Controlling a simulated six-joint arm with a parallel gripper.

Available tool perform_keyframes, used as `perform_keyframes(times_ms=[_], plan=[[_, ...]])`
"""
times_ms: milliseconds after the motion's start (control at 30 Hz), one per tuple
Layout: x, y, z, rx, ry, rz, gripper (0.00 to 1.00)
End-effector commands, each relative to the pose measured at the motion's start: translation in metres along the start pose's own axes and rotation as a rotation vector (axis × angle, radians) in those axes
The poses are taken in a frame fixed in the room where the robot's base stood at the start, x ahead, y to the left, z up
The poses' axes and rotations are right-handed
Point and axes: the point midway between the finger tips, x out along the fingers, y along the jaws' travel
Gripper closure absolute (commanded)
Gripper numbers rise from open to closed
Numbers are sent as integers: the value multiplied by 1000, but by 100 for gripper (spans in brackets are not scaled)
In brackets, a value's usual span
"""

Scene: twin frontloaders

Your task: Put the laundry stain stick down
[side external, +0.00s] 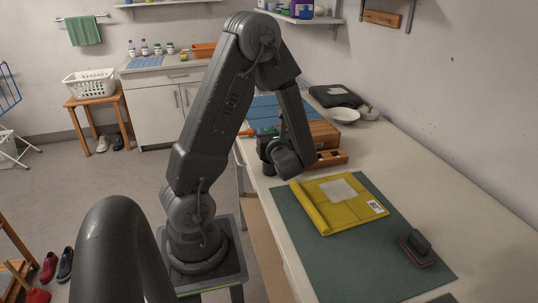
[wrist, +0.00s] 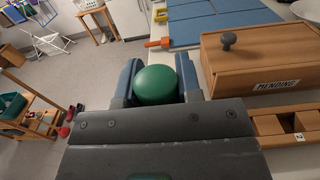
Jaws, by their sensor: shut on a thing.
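In the wrist view, my gripper (wrist: 155,82) has its two blue-grey fingers on either side of a rounded green thing (wrist: 155,84), which I take to be the laundry stain stick seen end-on. The fingers are shut on it. Its lower part is hidden behind the gripper body. In the side external view, my gripper (side external: 268,150) is at the left edge of the long worktop (side external: 440,185), beside the wooden box. The stick cannot be made out clearly there, and I cannot tell whether it touches anything below.
A wooden box marked MENDING (wrist: 262,62) stands right of my gripper, above a compartmented tray (wrist: 285,125). An orange-handled thing (wrist: 158,43) and blue mat (wrist: 212,22) lie beyond. A yellow packet (side external: 325,212) and dark brush (side external: 416,250) lie on a green mat (side external: 330,265).

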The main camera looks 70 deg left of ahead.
Motion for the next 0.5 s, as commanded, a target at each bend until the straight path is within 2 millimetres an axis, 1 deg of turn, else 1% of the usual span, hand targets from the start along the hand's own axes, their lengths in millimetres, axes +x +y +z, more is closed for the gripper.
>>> perform_keyframes(times_ms=[33,167,400,500], plan=[[0,-1,-5,2,0,0,91],[0,-1,-13,1,0,-1,91],[0,-1,-42,4,0,0,91],[0,-1,-48,1,-1,0,91]])
